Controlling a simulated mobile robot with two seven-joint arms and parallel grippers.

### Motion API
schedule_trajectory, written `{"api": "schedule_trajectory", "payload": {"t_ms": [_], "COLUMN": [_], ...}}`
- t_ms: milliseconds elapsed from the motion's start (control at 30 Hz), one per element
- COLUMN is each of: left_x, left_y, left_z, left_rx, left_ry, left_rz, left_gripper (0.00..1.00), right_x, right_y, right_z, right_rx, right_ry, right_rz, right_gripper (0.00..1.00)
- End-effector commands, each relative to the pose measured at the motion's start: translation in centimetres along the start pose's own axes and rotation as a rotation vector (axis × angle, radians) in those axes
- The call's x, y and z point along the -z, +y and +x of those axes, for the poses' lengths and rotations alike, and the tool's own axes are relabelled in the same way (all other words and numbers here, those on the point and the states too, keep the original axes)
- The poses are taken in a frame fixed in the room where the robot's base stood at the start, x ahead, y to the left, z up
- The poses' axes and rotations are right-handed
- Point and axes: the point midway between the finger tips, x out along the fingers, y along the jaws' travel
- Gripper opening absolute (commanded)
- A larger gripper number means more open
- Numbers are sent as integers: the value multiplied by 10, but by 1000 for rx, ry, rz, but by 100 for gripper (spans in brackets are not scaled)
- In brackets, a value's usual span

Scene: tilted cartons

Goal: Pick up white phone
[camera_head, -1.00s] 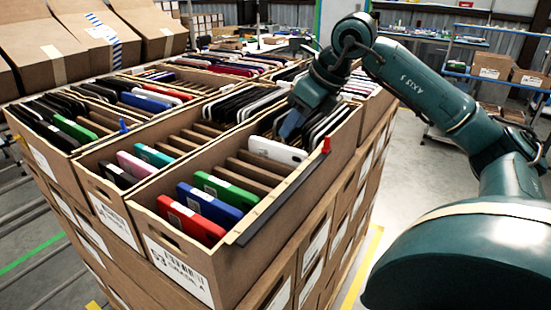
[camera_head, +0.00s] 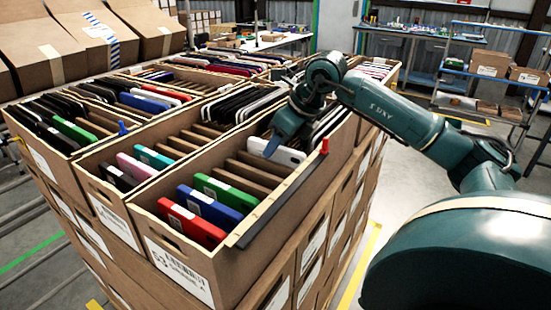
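The white phone (camera_head: 288,156) stands on edge in the front right carton (camera_head: 205,258), behind a row of brown dividers, with its top edge showing. My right gripper (camera_head: 272,146) reaches down from the upper right, its blue-grey fingertip at the phone's top edge and covering part of it. Whether it touches the phone, and how far apart the fingers are, cannot be told. My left gripper is out of view.
Red (camera_head: 192,226), blue (camera_head: 212,208) and green (camera_head: 225,192) phones stand in front of the white phone. Dark phones stand close behind the gripper. A red clip (camera_head: 324,146) sits on the carton's right rim. Neighbouring cartons to the left hold more phones.

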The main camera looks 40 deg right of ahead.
Motion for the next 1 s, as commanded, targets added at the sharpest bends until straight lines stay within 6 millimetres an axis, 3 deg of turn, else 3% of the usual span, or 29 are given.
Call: {"api": "schedule_trajectory", "payload": {"t_ms": [633,1000], "left_x": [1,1], "left_y": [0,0], "left_z": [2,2], "left_rx": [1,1], "left_ry": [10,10], "left_rz": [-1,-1], "left_gripper": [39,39], "right_x": [2,2], "right_y": [0,0], "right_z": [4,4], "right_rx": [0,0], "right_ry": [0,0], "right_rz": [0,0], "right_gripper": [39,10]}}
